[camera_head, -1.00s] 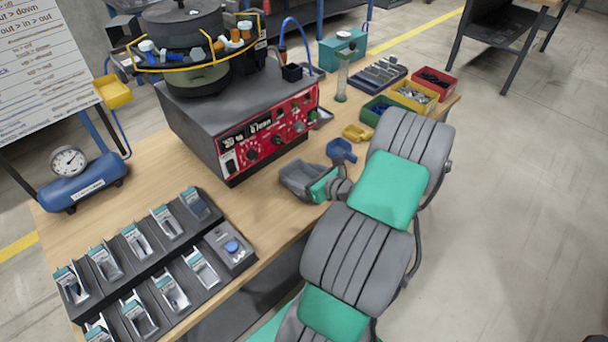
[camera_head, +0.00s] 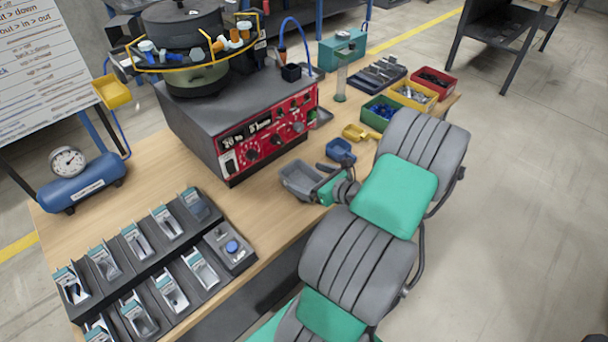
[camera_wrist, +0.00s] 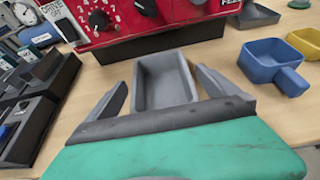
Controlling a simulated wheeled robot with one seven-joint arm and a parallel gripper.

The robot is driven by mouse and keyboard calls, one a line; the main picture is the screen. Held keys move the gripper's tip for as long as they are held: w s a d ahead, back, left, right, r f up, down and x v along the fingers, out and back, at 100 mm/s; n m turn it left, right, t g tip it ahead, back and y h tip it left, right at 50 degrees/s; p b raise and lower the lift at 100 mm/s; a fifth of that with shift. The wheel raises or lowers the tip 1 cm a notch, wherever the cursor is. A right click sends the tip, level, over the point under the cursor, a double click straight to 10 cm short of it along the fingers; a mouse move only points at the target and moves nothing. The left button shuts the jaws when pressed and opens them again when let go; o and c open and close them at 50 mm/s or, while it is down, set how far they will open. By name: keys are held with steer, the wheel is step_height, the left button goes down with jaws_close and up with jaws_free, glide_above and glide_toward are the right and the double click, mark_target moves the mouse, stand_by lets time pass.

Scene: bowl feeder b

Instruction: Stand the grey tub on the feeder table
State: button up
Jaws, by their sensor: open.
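The grey tub (camera_head: 302,178) is upright on the wooden feeder table (camera_head: 262,213), in front of the red control panel. It is an open, empty box and also shows in the wrist view (camera_wrist: 165,82). My gripper (camera_wrist: 165,85) is open, with one finger on each side of the tub and a visible gap to each wall. In the head view my gripper (camera_head: 325,186) is at the tub's right, partly hidden by my arm. The tub's near end is partly covered by the gripper's body in the wrist view.
A blue scoop (camera_wrist: 275,62) and a yellow scoop (camera_wrist: 306,43) lie to the right. The bowl feeder's red panel (camera_head: 268,130) stands close behind the tub. A dark rack of small bins (camera_head: 150,262) is at left. Green, yellow and red bins stand at the back right.

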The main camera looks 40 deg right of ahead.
steer(key=v, duration=0.9)
steer(key=w+a+n+g+y, duration=0.1)
steer(key=a+n, duration=0.1)
steer(key=w+a+n+g+y, duration=0.1)
steer(key=w+a+n, duration=0.1)
steer(key=a+n, duration=0.1)
steer(key=w+a+n+g, duration=0.1)
steer(key=w+a+n, duration=0.1)
steer(key=shift+a+n+y, duration=0.2)
steer(key=shift+n+y, duration=0.2)
steer(key=w+a+r+n+g+h, duration=0.1)
steer(key=a+r+n+g, duration=0.15)
steer(key=a+n, duration=0.6)
steer(key=a+r+n+g, duration=0.2)
steer(key=a+n+g, duration=0.2)
steer(key=a+n, duration=0.45)
steer(key=s+a+r+n+h, duration=0.2)
steer(key=s+a+r+n, duration=0.3)
steer(key=n, duration=0.6)
steer(key=shift+a+r+g, duration=0.3)
steer(key=shift+a+g, duration=0.15)
steer(key=shift+a, duration=0.35)
steer(key=shift+c, duration=0.3)
